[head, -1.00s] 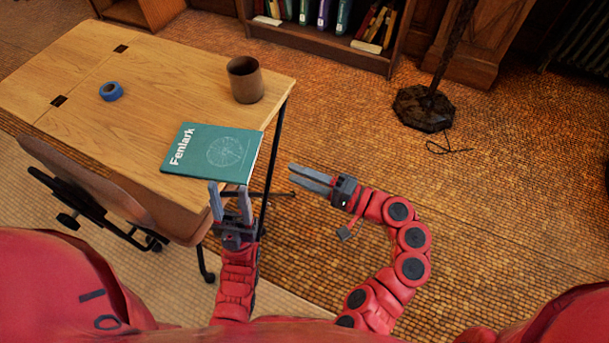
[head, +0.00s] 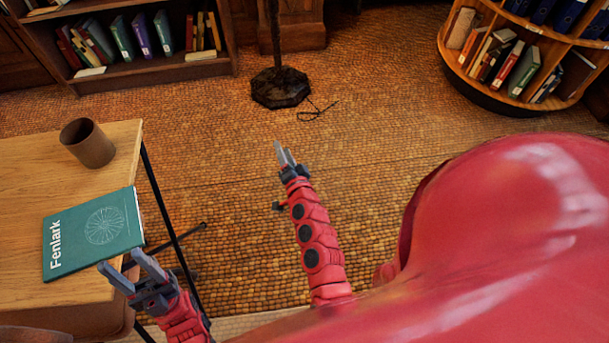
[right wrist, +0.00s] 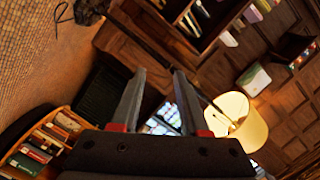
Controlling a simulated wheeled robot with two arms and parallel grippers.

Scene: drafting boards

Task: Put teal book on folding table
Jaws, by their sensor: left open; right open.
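The teal book (head: 95,235), with "Fenlark" on its cover, lies flat on the wooden folding table (head: 25,185), near the table's right edge in the head view. My left gripper (head: 130,268) is open and empty, just beyond the book's lower right corner; I cannot tell whether it touches the book. My right gripper (head: 282,153) is open and empty over the floor, well to the right of the table. In the right wrist view my right gripper (right wrist: 160,90) shows spread fingers with nothing between them.
A brown cup (head: 87,145) stands on the table behind the book. A lamp base (head: 280,88) with a cord stands on the floor ahead. A low bookshelf (head: 130,70) is at the back left and a round bookcase (head: 520,60) at the back right.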

